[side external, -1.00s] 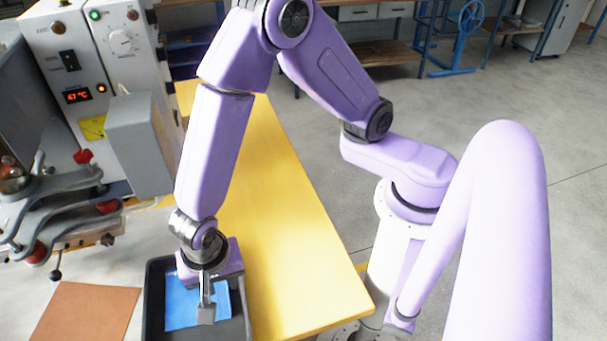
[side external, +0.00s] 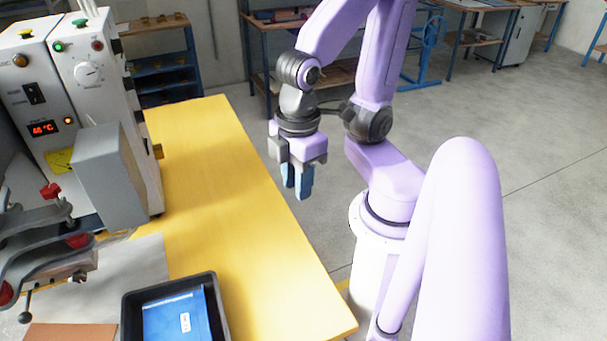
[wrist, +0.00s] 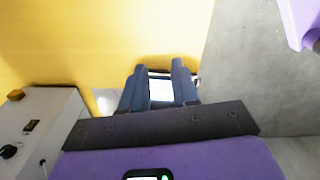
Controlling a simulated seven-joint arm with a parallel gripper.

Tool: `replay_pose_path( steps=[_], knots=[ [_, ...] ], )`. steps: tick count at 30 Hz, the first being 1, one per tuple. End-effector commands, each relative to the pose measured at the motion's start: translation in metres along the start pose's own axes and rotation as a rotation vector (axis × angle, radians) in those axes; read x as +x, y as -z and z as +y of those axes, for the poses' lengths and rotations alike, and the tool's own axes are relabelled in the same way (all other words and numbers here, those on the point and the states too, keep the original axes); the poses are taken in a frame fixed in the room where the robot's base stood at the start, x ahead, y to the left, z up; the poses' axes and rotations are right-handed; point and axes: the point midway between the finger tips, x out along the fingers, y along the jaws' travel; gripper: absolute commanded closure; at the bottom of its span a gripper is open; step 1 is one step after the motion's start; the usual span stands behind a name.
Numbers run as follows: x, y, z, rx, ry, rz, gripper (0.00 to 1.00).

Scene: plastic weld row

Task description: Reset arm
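My gripper (side external: 297,194) is raised at the table's right edge, beside my arm's base in the side view, fingers pointing down. Its two dark blue fingers stand apart in the wrist view (wrist: 155,72). A pale patch shows between them there; I cannot tell what it is. The gripper is well away from the black tray (side external: 127,312) at the front. A flat blue piece (side external: 172,320) with a small white label lies in the tray.
The yellow table (side external: 215,190) is largely clear. The welding machine (side external: 85,100), with a lit red display and a grey box, stands at the left. Clamp levers (side external: 45,225) stick out at front left. A brown sheet (side external: 70,333) lies beside the tray.

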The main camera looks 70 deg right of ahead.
Motion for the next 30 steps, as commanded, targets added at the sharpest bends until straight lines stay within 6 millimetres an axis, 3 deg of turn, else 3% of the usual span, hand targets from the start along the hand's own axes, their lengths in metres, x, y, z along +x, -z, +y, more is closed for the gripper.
replay_pose_path(
  steps=[6,30],
  knots=[
    [-0.003,-0.0138,-0.0014,-0.102,0.01,0.005,0.7],
    [-0.0029,-0.0129,-0.0012,-0.101,0.009,0.006,0.7]
  ],
)
